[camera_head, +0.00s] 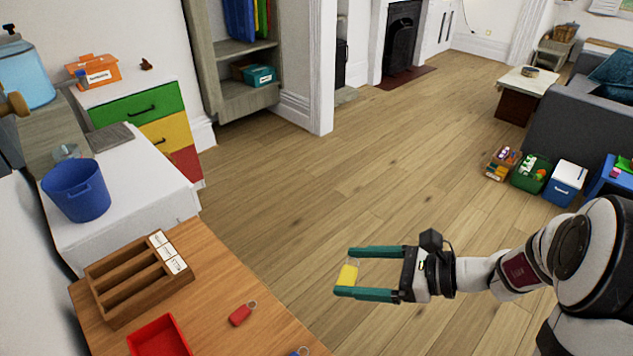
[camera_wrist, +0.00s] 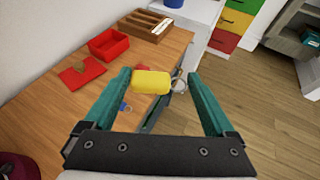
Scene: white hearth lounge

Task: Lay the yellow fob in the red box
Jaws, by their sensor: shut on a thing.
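The yellow fob (camera_head: 347,275) is between the teal fingers of my gripper (camera_head: 372,271), held out over the floor to the right of the wooden table. In the wrist view the fob (camera_wrist: 152,82) lies between the fingertips (camera_wrist: 160,88), against the left finger, with its metal ring at its right. My gripper is shut on it. The red box (camera_head: 160,338) stands on the table, cut off by the bottom edge in the head view. The whole open red box (camera_wrist: 108,42) shows in the wrist view, beyond the fob and to its left, apart from it.
A compartmented wooden tray (camera_head: 125,308) stands beside the red box. A red fob (camera_head: 241,314) and a partly seen blue fob (camera_head: 300,352) lie on the table (camera_head: 215,285). A flat red notched piece (camera_wrist: 78,77) lies near the box. A blue bucket (camera_head: 76,190) stands behind.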

